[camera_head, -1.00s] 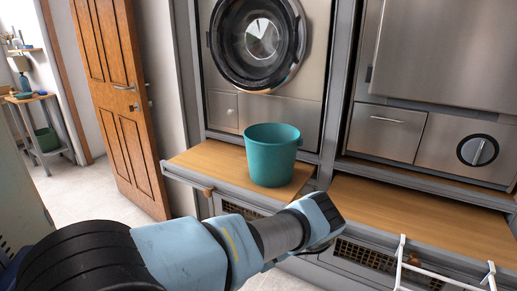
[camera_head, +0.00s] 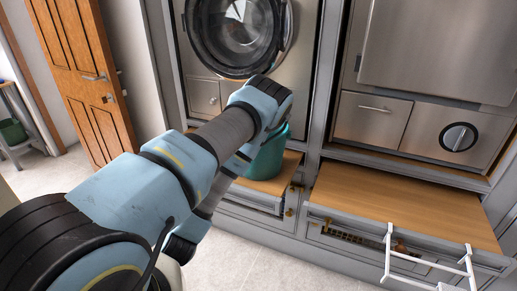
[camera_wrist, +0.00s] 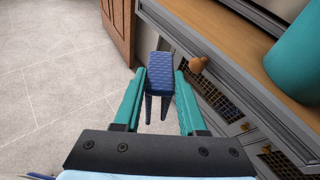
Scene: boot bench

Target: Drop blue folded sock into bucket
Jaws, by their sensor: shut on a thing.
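The blue folded sock (camera_wrist: 161,73) is held at the fingertips of my gripper (camera_wrist: 160,92) in the wrist view. The green jaws are shut on it, and tiled floor shows below it. The teal bucket (camera_head: 266,158) stands upright on the left wooden bench top in the head view, partly hidden by my arm. In the wrist view the bucket (camera_wrist: 300,55) is at the upper right, apart from the sock. The bucket's inside is not visible. In the head view my arm hides the gripper and the sock.
The left bench top (camera_wrist: 215,30) has a protruding wooden knob (camera_wrist: 197,64) on its front near the sock. A round-door machine (camera_head: 235,30) stands behind the bucket. The right bench top (camera_head: 400,200) is clear. A white rack (camera_head: 428,265) stands at lower right.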

